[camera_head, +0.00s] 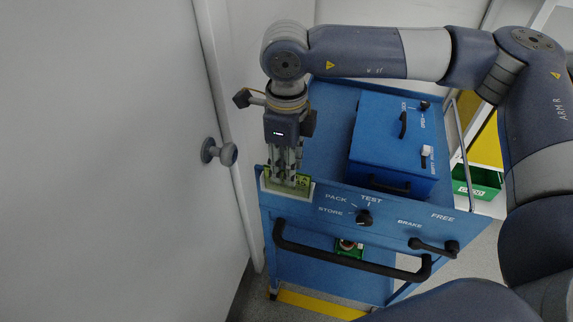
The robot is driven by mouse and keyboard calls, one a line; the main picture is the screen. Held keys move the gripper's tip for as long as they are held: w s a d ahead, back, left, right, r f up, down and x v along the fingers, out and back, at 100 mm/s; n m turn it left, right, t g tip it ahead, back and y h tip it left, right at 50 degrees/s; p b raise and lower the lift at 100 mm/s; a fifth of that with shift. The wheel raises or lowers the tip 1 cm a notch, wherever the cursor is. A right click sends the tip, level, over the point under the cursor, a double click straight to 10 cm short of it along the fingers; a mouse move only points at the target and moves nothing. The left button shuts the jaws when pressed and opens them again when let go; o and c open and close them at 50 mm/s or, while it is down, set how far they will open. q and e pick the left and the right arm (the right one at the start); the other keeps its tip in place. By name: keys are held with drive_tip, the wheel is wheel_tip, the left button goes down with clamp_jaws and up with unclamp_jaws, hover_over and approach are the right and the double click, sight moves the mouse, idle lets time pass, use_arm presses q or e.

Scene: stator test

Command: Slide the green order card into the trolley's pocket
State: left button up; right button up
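The blue trolley (330,206) stands in front of me, with a pale pocket (301,196) at the left end of its front panel. The green order card (267,176) is upright at this pocket, its lower part seemingly inside; how deep it sits is hard to see. My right gripper (285,180) points straight down over the pocket, its fingertips at the card and covering its middle. The frame does not show clearly whether the fingers are closed on the card. My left gripper is out of view.
A white door with a round knob (228,153) is close to the trolley's left. A blue box (385,140) with levers sits on the trolley top. The front panel carries a selector knob (364,217), a brake lever (432,246) and a black push handle (340,258). A green bin (482,186) is at right.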

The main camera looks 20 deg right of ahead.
wheel_tip(320, 180, up, 11)
idle(0.3)
idle(0.7)
